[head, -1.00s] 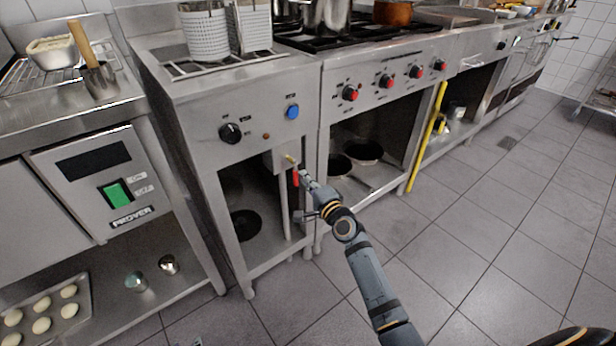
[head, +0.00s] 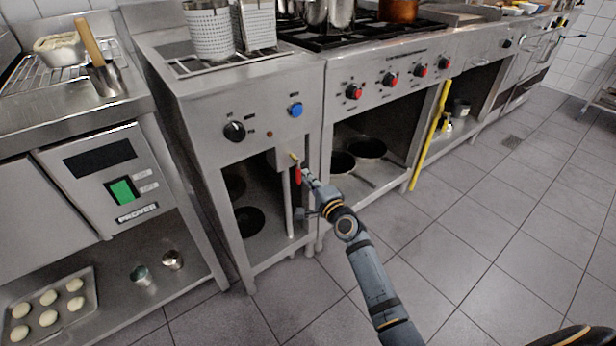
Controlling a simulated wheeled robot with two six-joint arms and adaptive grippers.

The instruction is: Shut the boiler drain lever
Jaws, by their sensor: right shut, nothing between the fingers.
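The boiler drain lever (head: 298,175) has a red grip that hangs down from a brass fitting (head: 294,157) on the front of the steel boiler unit (head: 262,107). A vertical pipe (head: 289,205) runs down below the fitting. My right gripper (head: 306,174) is shut and empty, with its tips just right of the red grip. I cannot tell whether they touch it. My left gripper is not in view.
The boiler front carries a black knob (head: 234,131) and a blue button (head: 296,110). A stove (head: 388,90) with red knobs stands to the right. A prover (head: 100,175) stands to the left. The tiled floor (head: 470,240) in front is clear.

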